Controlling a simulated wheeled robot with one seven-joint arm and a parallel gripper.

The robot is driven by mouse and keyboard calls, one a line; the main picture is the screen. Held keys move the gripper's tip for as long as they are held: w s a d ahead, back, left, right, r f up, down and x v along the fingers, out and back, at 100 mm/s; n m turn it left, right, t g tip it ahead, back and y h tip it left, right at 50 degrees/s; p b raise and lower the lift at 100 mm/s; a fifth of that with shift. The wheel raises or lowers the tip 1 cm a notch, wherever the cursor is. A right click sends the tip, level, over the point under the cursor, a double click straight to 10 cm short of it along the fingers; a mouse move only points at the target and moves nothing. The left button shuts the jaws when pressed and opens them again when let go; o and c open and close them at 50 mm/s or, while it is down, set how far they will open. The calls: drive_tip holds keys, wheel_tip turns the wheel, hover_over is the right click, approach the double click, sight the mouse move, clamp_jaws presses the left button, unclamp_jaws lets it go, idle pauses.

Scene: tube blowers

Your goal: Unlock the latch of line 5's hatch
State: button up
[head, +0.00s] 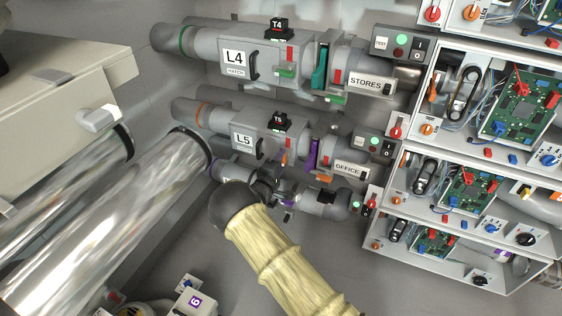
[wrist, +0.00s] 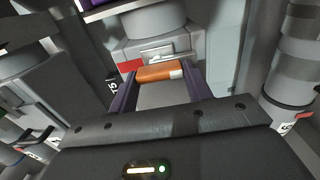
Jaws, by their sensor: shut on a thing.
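Line 5's hatch (head: 252,140) is a grey box on the pipe with a white L5 label, in the middle of the head view. Its latch (head: 284,158) has an orange handle low on the hatch's right side, with a red mark above it. In the wrist view the orange latch handle (wrist: 160,73) lies crosswise between the two dark fingers of my gripper (wrist: 163,82), which is shut on it. A red patch (wrist: 130,66) shows left of the handle. In the head view my gripper (head: 272,182) is below the hatch, its fingertips partly hidden.
The L4 hatch (head: 252,62) with a green latch is above. A purple gate (head: 313,153) and the OFFICE pipe (head: 348,170) are at right. Open electronics shelves (head: 470,190) stand farther right. Shiny ducts (head: 110,220) fill the left.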

drive_tip(key=shift+a, duration=0.1)
idle(0.3)
drive_tip(key=o, duration=1)
drive_tip(key=p+v, duration=0.2)
drive_tip(key=v, duration=1.5)
drive_tip(key=shift+s, duration=0.2)
